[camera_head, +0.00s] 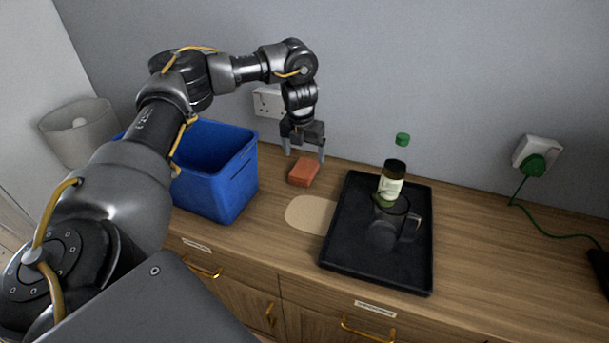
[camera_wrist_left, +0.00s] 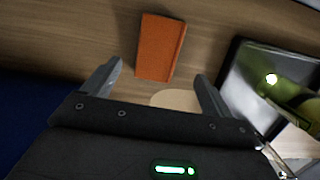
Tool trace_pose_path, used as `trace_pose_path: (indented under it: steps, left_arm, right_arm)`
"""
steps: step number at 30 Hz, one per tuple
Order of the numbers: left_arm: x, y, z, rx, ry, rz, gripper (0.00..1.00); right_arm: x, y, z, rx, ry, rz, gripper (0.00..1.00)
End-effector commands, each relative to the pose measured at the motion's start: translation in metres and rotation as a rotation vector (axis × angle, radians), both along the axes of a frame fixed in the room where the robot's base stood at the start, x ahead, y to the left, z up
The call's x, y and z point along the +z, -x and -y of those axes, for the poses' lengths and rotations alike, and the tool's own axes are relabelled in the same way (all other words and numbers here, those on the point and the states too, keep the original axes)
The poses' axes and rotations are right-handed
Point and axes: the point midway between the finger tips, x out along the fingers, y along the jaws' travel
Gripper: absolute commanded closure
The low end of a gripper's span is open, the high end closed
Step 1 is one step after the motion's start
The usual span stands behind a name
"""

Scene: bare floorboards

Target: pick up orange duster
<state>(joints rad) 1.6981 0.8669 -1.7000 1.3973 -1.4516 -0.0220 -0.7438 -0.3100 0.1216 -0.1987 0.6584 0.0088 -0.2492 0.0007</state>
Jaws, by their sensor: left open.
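The orange duster (camera_head: 303,173) is a small block lying on the wooden cabinet top, between the blue bin and the black tray. In the left wrist view the orange duster (camera_wrist_left: 160,47) lies ahead of the fingertips, roughly midway between them. My left gripper (camera_head: 305,156) points down above the duster, with its fingers apart and nothing between them. In the left wrist view my left gripper (camera_wrist_left: 160,75) also shows both fingers spread wide. My right gripper is not in view.
A blue bin (camera_head: 225,185) stands to the left of the duster. A black tray (camera_head: 345,245) to the right holds a green-capped bottle (camera_head: 391,185) and a dark glass mug (camera_head: 385,230). A round tan mat (camera_head: 308,212) lies in front. A lampshade (camera_head: 80,130) is far left.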

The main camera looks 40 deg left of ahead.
Motion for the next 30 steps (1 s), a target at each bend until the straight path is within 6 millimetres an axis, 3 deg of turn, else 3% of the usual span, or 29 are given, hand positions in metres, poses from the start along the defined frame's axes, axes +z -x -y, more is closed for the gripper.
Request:
trace_pose_path:
  steps: [4, 13, 21, 30]
  left_arm:
    - [-0.017, -0.003, -0.001, -0.002, -0.001, 0.0, 0.15]
    - [-0.029, -0.004, -0.003, -0.001, -0.003, -0.002, 0.15]
    - [-0.067, -0.009, -0.007, -0.002, -0.002, -0.002, 0.15]
    - [-0.073, -0.01, -0.007, -0.002, -0.002, 0.0, 0.15]
  right_arm:
    - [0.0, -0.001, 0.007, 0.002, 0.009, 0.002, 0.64]
    - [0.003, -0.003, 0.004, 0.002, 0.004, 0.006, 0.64]
    - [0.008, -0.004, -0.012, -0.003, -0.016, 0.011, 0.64]
    - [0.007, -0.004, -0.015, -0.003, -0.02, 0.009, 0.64]
